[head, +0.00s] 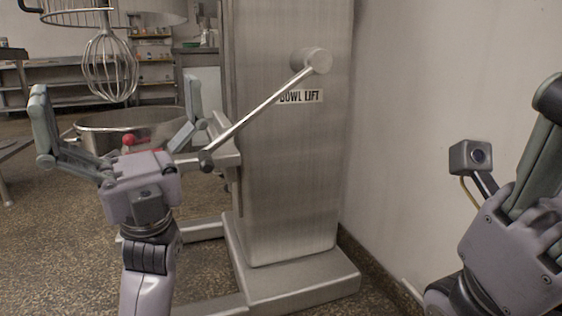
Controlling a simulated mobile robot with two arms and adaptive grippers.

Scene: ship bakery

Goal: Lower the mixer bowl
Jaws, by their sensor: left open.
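The bowl lift lever (262,108) is a steel rod running from a round hub (312,61) on the mixer column down-left to a dark knob (206,160). The steel mixer bowl (150,117) stands behind my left gripper, partly hidden. The wire whisk (108,68) hangs with its lower end showing just above the bowl's rim. My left gripper (115,90) is open, fingers wide apart and pointing up. The knob shows just right of its palm; I cannot tell if they touch. My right gripper (545,105) is at the right edge, its fingers partly cut off.
The mixer column (300,180) carries a "BOWL LIFT" label (300,96) and stands on a wide base (290,282). A pale wall (430,90) is close on the right. Shelves and worktables stand at the back left.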

